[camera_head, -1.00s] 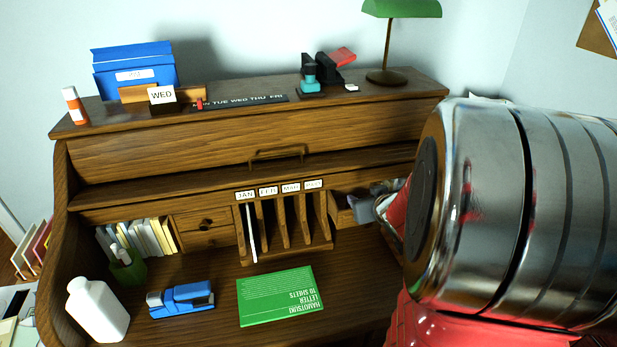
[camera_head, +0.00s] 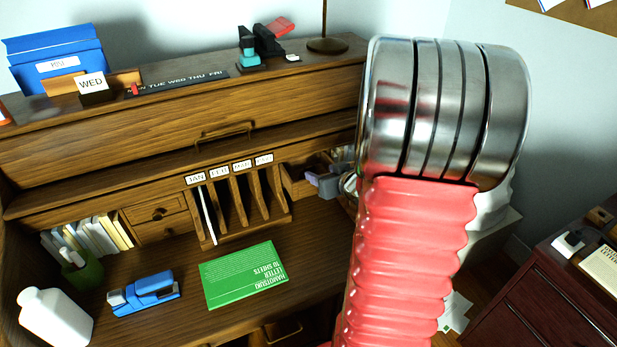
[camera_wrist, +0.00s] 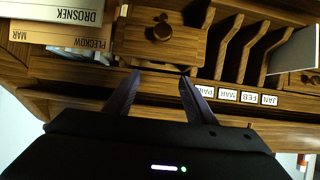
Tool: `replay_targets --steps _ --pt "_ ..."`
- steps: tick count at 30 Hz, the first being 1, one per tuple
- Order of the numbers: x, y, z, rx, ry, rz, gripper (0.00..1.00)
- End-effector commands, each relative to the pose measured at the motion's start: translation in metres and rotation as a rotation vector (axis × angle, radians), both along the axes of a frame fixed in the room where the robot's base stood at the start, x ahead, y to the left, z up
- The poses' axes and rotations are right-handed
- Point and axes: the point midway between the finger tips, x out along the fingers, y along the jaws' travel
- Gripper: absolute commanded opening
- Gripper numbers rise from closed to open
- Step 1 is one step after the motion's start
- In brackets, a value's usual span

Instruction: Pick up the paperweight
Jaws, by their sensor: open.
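I cannot make out the paperweight in either view. My gripper (camera_head: 325,183) is at the right end of the desk's row of compartments in the head view, partly hidden by my own arm. In the wrist view, which is upside down, the two purple-grey fingers (camera_wrist: 160,76) are spread with nothing between them. They point at the compartments near a small wooden drawer (camera_wrist: 155,45) with a round knob, beside the slots labelled by month.
The wooden roll-top desk (camera_head: 90,155) holds a green paper pack (camera_head: 243,275), a blue stapler (camera_head: 144,293) and a white bottle (camera_head: 57,317). A teal and black stamp-like object (camera_head: 250,45) stands on top. A dark red cabinet (camera_head: 530,300) is at the right, bearing small items.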

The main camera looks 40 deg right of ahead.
Motion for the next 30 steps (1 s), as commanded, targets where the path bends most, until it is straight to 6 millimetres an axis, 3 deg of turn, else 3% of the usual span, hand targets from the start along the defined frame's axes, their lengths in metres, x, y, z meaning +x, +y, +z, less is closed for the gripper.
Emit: replay_targets --steps 18,30 --pt "0.055 -0.017 -0.032 -0.001 0.001 0.0 0.5" --pt "0.06 -0.019 -0.035 -0.001 0.001 -0.002 0.5"
